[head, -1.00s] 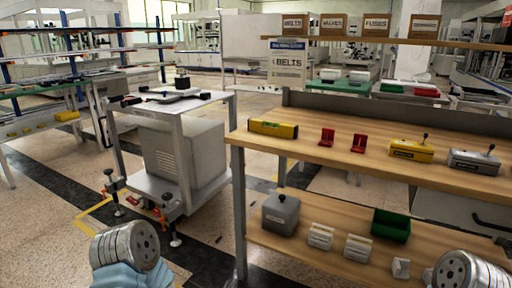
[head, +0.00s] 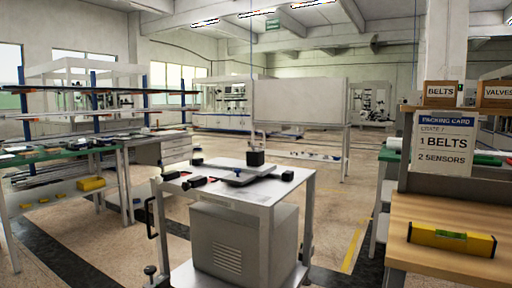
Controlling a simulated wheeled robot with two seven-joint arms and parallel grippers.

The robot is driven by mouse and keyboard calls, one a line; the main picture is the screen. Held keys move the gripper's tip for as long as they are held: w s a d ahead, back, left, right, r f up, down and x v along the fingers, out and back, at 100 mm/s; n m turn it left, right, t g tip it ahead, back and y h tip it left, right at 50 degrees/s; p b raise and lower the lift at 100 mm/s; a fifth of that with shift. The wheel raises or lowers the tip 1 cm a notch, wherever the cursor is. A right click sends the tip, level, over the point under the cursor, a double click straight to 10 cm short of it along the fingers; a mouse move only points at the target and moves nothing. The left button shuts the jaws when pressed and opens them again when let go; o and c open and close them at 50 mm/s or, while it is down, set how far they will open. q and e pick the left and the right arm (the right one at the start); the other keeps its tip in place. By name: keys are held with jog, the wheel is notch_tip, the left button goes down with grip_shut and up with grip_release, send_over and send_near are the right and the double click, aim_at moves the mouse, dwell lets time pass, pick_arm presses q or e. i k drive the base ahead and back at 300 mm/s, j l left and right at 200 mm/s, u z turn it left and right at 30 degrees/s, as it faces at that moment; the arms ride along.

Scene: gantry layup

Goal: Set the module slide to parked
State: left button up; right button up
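A metal cart (head: 238,183) stands in the middle of the head view. On its top lies a flat grey plate (head: 240,176) with a black block (head: 255,158) standing at its far edge. Small black blocks (head: 196,181) sit around the plate, with small red and blue parts near the left one. This may be the module slide, but it is too small to tell its position. Neither of my grippers is in view.
A wooden bench (head: 440,217) with a yellow level (head: 451,239) and a packing card (head: 444,146) stands at right. A green-topped workbench (head: 60,156) with racks is at left. Floor (head: 345,215) shows between cart and wooden bench.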

aim_at(254, 165)
jog(key=i+j, duration=0.15)
jog(key=j, duration=0.2)
jog(key=i+j+z, duration=0.15)
jog(key=j, duration=0.2)
jog(key=i+j, duration=0.2)
jog(key=j, duration=0.2)
jog(key=i+j+z, duration=0.1)
jog(key=j, duration=0.25)
jog(key=i+j+z, duration=0.1)
jog(key=j, duration=0.3)
jog(key=i, duration=0.1)
